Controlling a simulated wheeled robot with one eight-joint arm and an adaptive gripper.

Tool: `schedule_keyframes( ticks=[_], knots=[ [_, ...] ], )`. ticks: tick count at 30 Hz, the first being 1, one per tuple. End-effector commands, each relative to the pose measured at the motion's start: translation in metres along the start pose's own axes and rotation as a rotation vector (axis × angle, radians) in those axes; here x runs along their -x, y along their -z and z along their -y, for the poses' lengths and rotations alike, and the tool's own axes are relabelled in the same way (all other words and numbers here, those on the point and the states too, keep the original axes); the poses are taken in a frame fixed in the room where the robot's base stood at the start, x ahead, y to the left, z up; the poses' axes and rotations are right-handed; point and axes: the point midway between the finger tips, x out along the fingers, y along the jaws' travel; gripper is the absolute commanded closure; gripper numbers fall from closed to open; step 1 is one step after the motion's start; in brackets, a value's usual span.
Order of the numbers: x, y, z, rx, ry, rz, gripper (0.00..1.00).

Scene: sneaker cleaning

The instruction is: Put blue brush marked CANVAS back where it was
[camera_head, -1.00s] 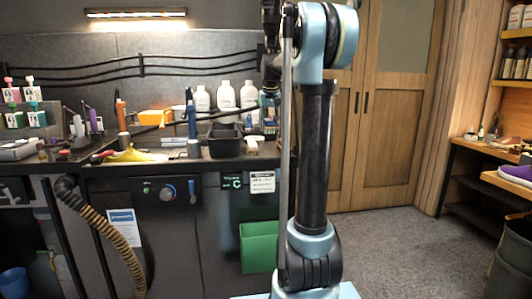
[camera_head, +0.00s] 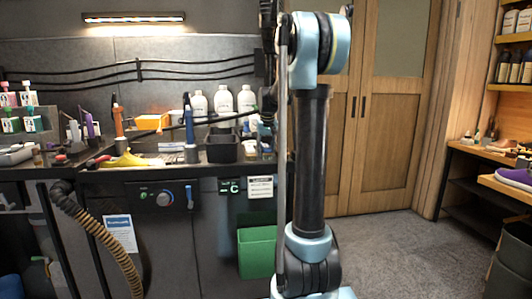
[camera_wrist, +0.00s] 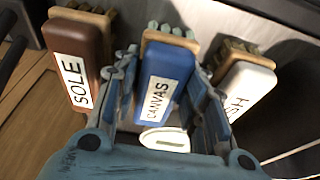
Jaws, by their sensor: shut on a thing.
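The blue brush (camera_wrist: 168,72) marked CANVAS is between the two fingers of my gripper (camera_wrist: 166,88) in the wrist view. The fingers are shut on its sides. Its wooden, bristled end points to the top of the picture. A brown brush (camera_wrist: 78,58) marked SOLE is just left of it, and a white brush (camera_wrist: 243,86) with a partly hidden label is just right. Whether the blue brush rests on anything is hidden. In the head view my gripper and the blue brush cannot be made out behind my arm.
A white oval thing (camera_wrist: 165,139) lies below the blue brush in the wrist view. In the head view the bench holds a black bin (camera_head: 222,147), white bottles (camera_head: 223,101) and a yellow cloth (camera_head: 124,160). A green bin (camera_head: 257,252) hangs on its front. Open floor (camera_head: 380,245) lies right.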

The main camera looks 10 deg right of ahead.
Motion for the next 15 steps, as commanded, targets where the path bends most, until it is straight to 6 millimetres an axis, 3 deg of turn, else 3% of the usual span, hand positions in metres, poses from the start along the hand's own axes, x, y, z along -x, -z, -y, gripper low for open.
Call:
schedule_keyframes(
  ticks=[5,6,7,15],
  knots=[
    [-0.0006,-0.0001,0.0000,0.000,0.000,0.000,0.99],
    [-0.0008,-0.0002,-0.0001,0.000,0.000,0.000,0.57],
    [-0.0007,-0.0002,-0.0001,0.000,0.000,0.000,0.53],
    [-0.0006,-0.0002,-0.0002,0.000,0.000,0.000,0.53]
  ],
)
